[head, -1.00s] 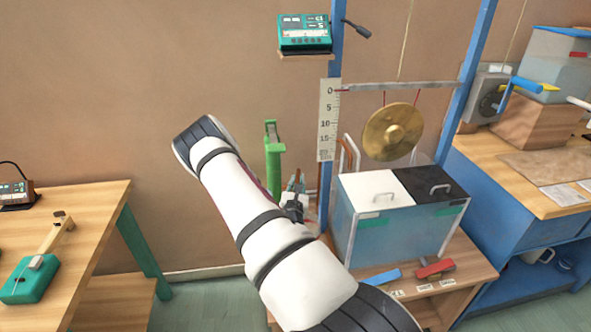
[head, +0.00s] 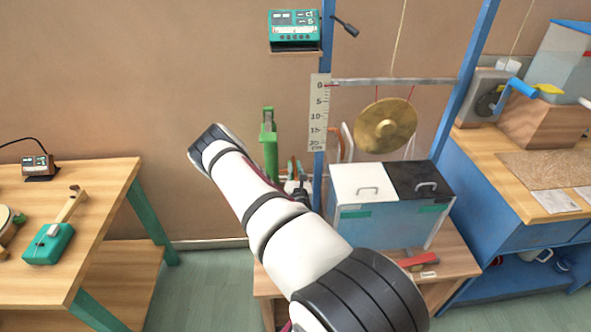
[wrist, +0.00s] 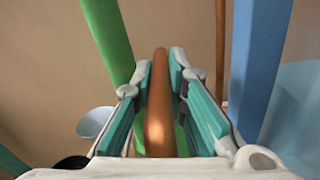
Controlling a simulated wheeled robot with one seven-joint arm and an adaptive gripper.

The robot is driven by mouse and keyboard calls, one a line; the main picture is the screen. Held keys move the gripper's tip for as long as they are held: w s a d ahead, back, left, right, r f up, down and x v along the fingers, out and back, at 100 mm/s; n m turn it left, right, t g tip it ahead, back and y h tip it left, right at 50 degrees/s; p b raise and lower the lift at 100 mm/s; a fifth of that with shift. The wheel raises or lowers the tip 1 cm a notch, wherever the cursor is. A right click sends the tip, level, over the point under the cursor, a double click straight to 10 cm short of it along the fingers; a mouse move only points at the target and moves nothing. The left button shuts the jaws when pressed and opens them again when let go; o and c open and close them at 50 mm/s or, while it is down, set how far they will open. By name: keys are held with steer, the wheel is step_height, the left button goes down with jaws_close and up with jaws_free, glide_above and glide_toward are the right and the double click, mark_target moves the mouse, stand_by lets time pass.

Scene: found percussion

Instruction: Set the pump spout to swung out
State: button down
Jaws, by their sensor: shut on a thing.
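The green pump (head: 269,150) stands against the back wall, left of the blue post in the head view. Its green body (wrist: 108,35) shows behind the left finger in the wrist view. My gripper (wrist: 160,62) has its teal-padded fingers on either side of a brown, copper-like bar (wrist: 159,100), seemingly the pump spout, and is shut on it. In the head view my gripper (head: 298,186) is small, just right of the pump, and my white arm hides part of that area. The spout's angle to the pump body is hard to tell.
A blue post (head: 327,110) stands close right of my gripper. A chest with white and black lids (head: 362,183) and a hanging gong (head: 385,126) are farther right. A wooden table (head: 110,180) is at left, with open floor between.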

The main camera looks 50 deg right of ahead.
steer(key=shift+d+r, duration=0.15)
steer(key=c, duration=1.6)
jaws_free()
steer(key=shift+s, duration=0.1)
steer(key=shift+o, duration=0.2)
steer(key=shift+s+a, duration=0.25)
steer(key=shift+a, duration=0.15)
steer(key=v, duration=1.1)
